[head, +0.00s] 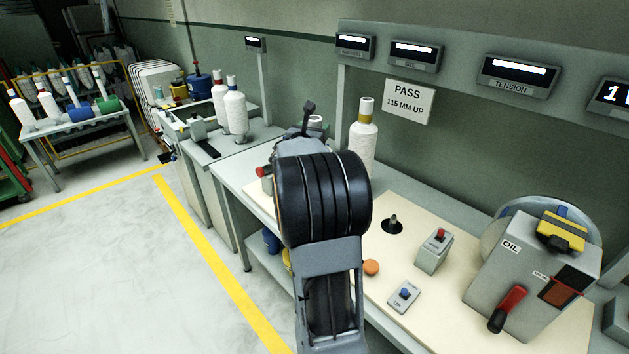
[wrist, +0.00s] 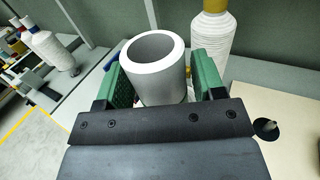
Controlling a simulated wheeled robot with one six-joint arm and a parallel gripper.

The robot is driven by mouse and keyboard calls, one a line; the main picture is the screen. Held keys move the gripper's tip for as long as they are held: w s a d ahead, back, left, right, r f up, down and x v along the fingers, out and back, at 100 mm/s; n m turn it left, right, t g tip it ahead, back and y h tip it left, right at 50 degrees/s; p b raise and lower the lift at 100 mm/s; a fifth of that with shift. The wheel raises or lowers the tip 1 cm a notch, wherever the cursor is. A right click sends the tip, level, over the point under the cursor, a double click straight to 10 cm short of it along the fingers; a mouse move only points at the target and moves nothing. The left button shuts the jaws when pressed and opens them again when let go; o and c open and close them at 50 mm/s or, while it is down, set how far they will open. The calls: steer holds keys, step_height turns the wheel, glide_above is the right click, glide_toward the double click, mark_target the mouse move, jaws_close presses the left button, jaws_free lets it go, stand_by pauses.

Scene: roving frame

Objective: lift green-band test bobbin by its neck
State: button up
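A pale hollow neck (wrist: 158,85) stands between the two green finger pads of my gripper (wrist: 160,88) in the wrist view. The pads lie close on both sides of it; I cannot tell whether both touch.
The cream work board (head: 455,295) holds a spindle (head: 392,224), a red-button box (head: 434,250), a blue-button box (head: 404,295) and a grey OIL machine (head: 530,275). A PASS sign (head: 394,101) hangs behind. More bobbins (head: 235,110) stand on the left bench.

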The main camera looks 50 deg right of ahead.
jaws_close()
stand_by(0.4)
steer(key=shift+r, duration=0.15)
